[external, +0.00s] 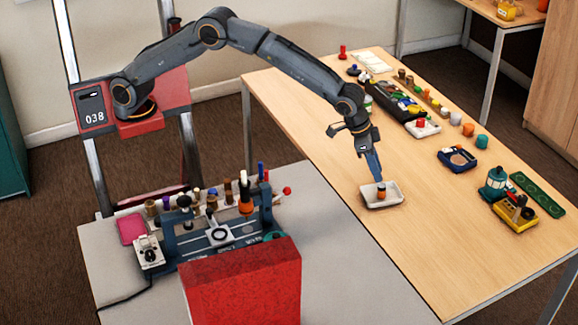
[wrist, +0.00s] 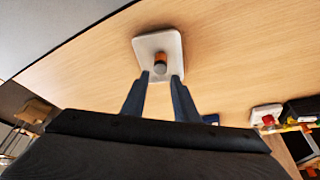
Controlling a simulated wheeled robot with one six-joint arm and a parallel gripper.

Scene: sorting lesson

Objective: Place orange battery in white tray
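The orange battery (external: 382,194) is in the white tray (external: 395,196) on the wooden table, and it appears to stand upright. It has an orange band and a dark end. In the wrist view the battery (wrist: 160,59) sits near the middle of the tray (wrist: 145,45). My gripper (external: 377,178) points down just above the tray. In the wrist view my gripper (wrist: 161,76) has its two fingers apart, with clear gaps between them and the battery. Nothing is held between the fingers.
A blue bin (external: 458,158), a teal lantern (external: 496,182) and a yellow-based item (external: 515,215) stand to the right. Several small coloured items line the table's far side. A red block (external: 245,285) and a cluttered blue rack stand on the grey table. The wood around the tray is clear.

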